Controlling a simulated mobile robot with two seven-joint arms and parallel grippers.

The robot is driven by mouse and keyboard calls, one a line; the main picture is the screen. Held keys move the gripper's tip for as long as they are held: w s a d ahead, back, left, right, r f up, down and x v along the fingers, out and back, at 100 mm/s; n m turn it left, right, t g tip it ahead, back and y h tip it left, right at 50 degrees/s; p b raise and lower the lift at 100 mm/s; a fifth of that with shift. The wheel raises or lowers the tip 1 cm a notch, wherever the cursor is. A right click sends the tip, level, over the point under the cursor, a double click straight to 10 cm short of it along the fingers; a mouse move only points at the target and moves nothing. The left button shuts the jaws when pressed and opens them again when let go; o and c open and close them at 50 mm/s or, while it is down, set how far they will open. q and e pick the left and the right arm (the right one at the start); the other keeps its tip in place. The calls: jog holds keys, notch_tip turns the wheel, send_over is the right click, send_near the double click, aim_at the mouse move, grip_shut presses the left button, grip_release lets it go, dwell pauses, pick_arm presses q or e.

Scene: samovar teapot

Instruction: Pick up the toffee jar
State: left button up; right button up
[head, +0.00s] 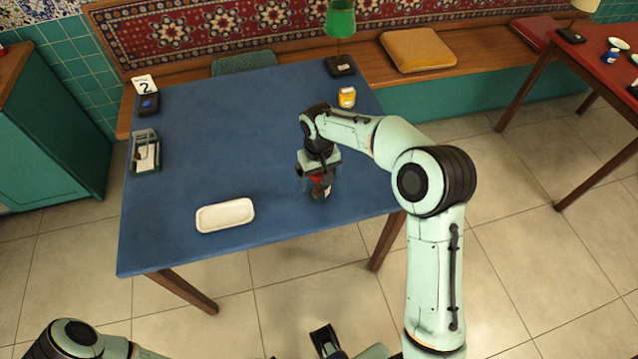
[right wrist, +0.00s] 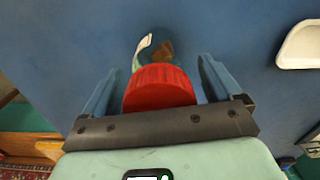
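The toffee jar (head: 321,190) is a small glass jar with a red lid, standing near the front right of the blue table. My right gripper (head: 318,181) points down over it. In the right wrist view the red lid (right wrist: 160,88) lies between the two fingers of my right gripper (right wrist: 158,85), which are spread open. A gap shows between each finger and the lid. The jar's glass body, with a pale label and brown contents, shows past the lid. A black forked part at the bottom middle of the head view may be my left gripper; its state is unclear.
A white tray (head: 225,216) lies on the blue table (head: 215,150), left of the jar. A yellow jar (head: 347,97) and a green lamp (head: 340,22) stand at the back right. A holder (head: 146,152) and number stand (head: 147,100) are at the left edge. The table's middle is clear.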

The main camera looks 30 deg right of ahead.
jog(key=c, duration=1.2)
jog(key=shift+r, duration=0.15)
